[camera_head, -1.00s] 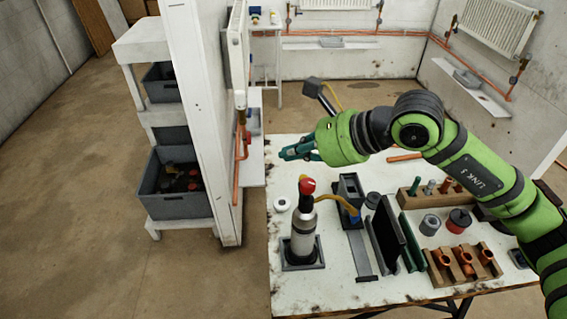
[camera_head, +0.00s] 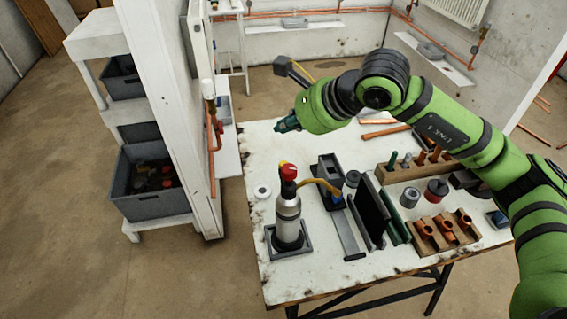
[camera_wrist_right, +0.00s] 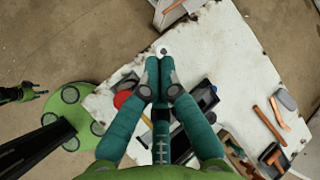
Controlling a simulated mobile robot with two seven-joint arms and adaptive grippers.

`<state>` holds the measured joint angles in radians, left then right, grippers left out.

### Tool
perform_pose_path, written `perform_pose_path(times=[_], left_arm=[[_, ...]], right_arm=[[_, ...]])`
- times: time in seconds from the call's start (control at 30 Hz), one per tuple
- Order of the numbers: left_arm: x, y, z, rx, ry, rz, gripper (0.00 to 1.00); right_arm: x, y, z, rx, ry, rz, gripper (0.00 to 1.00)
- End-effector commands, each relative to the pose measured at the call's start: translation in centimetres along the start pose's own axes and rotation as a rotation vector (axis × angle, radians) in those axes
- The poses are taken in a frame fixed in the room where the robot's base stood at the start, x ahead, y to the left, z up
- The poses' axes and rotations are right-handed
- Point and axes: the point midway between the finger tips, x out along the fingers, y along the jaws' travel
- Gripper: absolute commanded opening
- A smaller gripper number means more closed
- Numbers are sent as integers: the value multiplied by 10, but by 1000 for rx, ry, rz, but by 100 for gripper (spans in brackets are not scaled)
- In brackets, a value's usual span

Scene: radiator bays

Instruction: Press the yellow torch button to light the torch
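The torch is a grey gas cylinder (camera_head: 288,218) with a red knob (camera_head: 288,171), upright in a square base on the white bench. A yellow hose (camera_head: 318,183) runs from it to a dark holder (camera_head: 330,168). I cannot make out a yellow button. My right gripper (camera_head: 285,125) is above the bench beyond the cylinder, apart from it. In the wrist view its teal fingers (camera_wrist_right: 160,66) lie together, with nothing visible between them. The red knob (camera_wrist_right: 122,98) shows left of the fingers. A dark gripper, likely my left (camera_wrist_right: 38,93), shows small at the left edge, its opening unclear.
A white roll (camera_head: 262,191) lies left on the bench (camera_head: 300,276). Right of the cylinder are dark upright plates (camera_head: 370,212), wooden racks with copper fittings (camera_head: 440,232) and cans (camera_head: 410,197). A white partition (camera_head: 165,110) stands left of the bench.

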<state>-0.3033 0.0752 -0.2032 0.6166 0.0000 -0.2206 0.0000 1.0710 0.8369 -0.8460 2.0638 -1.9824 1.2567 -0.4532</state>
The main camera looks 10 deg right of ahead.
Motion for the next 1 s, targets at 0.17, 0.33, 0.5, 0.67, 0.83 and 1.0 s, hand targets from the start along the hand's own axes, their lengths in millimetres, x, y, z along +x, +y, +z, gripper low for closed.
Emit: perform_pose_path(times=[0.17,0.33,0.5,0.67,0.83,1.0], left_arm=[[10,-4,-2,1,5,-5,55],[20,-5,-3,-1,8,-6,55],[43,-5,-2,-2,9,-7,55],[47,-5,-1,-2,9,-7,55],[45,-5,-1,-2,9,-7,55],[45,-5,-1,-2,9,-7,55]], right_arm=[[18,14,-14,2,2,3,0],[36,27,-27,2,1,3,0],[50,36,-36,0,-1,0,0],[52,38,-37,0,-1,1,0],[51,37,-37,0,-1,1,0],[51,37,-36,0,-1,1,0]])
